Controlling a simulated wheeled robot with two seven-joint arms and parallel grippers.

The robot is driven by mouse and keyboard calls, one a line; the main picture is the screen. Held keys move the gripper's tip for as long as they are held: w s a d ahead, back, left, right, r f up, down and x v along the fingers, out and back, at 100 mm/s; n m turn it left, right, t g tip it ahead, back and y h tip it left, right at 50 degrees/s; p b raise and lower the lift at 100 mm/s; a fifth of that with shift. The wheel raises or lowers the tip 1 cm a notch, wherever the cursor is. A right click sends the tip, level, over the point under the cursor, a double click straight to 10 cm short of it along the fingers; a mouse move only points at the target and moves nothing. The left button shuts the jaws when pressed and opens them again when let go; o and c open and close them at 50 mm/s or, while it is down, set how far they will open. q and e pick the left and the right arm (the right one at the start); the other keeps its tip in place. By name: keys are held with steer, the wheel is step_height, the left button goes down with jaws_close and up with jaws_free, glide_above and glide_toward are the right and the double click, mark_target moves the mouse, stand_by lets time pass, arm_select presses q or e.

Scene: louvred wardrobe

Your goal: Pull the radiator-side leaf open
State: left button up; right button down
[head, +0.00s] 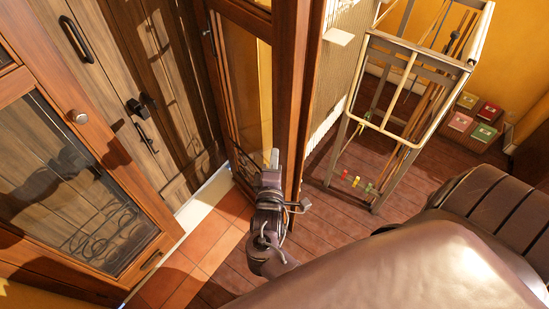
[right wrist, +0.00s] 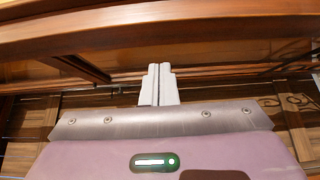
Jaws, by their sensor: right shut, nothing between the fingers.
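The right-hand leaf (head: 302,95), brown wood framing a glass pane, stands swung out at an angle beside a pale ribbed panel, which may be the radiator. The left-hand glazed leaf (head: 22,82) has a round knob (head: 78,116) and a scrollwork pattern behind its glass. My right gripper (head: 273,158) is shut and empty, close to the lower part of the right-hand leaf; I cannot tell whether it touches. In the right wrist view the closed pale fingertips (right wrist: 158,84) point at a wooden edge (right wrist: 160,35). My left gripper is not in view.
Plank doors (head: 110,75) with black handles stand between the leaves. The ribbed panel (head: 345,65) and a metal-framed rack (head: 365,125) stand right of the swung leaf. Coloured boxes (head: 460,121) sit at the back right. Tile and plank floor (head: 320,245) lies below.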

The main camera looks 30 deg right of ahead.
mark_target(287, 128)
steer(key=w+d, duration=0.1)
steer(key=w+d+p, duration=0.1)
steer(key=d, duration=0.1)
steer(key=w+d, duration=0.2)
steer(key=shift+d+p, duration=0.25)
steer(key=shift+p, duration=0.15)
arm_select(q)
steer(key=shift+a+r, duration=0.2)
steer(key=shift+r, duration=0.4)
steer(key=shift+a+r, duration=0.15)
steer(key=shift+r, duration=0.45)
arm_select(e)
steer(key=shift+w+d, duration=0.1)
steer(key=shift+d, duration=0.4)
